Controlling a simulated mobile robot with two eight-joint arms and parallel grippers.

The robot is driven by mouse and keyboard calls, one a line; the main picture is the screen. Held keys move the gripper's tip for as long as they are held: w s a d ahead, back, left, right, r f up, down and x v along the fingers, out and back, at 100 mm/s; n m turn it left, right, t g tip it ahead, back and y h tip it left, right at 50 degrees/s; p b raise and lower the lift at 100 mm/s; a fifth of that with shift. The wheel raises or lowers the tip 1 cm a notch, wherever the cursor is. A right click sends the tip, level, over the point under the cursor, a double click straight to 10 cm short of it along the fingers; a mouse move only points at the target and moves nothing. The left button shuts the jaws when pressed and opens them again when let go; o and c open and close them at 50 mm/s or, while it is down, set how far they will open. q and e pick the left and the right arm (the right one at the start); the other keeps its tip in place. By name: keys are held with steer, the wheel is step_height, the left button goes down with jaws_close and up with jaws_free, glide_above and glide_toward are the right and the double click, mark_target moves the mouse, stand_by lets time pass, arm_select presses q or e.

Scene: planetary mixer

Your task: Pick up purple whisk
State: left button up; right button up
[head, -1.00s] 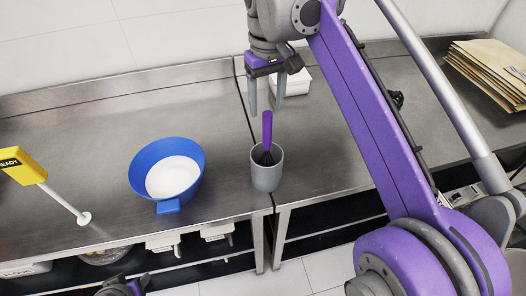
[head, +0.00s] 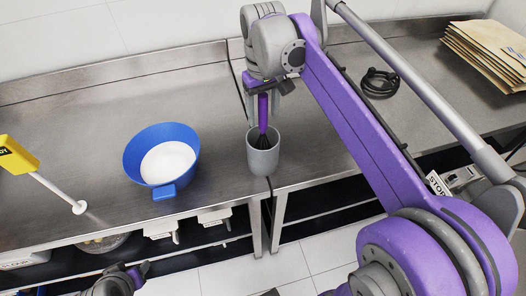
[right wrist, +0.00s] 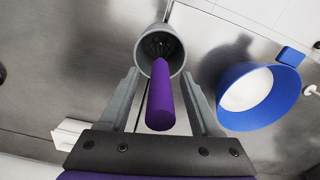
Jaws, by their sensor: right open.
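The purple whisk (head: 263,110) stands handle up in a grey cup (head: 262,157) near the counter's front edge. Its dark wire end is inside the cup. My right gripper (head: 262,118) points down from above at the handle. In the right wrist view, the gripper (right wrist: 163,82) is open, with one finger on each side of the purple handle (right wrist: 160,98) and gaps on both sides. The grey cup (right wrist: 146,60) lies beyond the fingertips there. My left gripper (head: 128,276) shows only partly at the bottom left; its jaws are unclear.
A blue bowl (head: 133,159) with white contents stands left of the cup. A yellow sign on a white stand (head: 55,192) is farther left. The counter (head: 90,120) behind the bowl is clear.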

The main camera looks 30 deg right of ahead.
steer(key=shift+f, duration=0.2)
jaws_close()
steer(key=shift+r, duration=0.15)
stand_by(0.3)
arm_select(q)
steer(key=r+p, duration=0.1)
steer(key=w+r, duration=0.1)
steer(key=r+p, duration=0.1)
steer(key=shift+w+r+p, duration=0.3)
steer(key=shift+w, duration=0.05)
arm_select(e)
step_height(320, 180, up, 18)
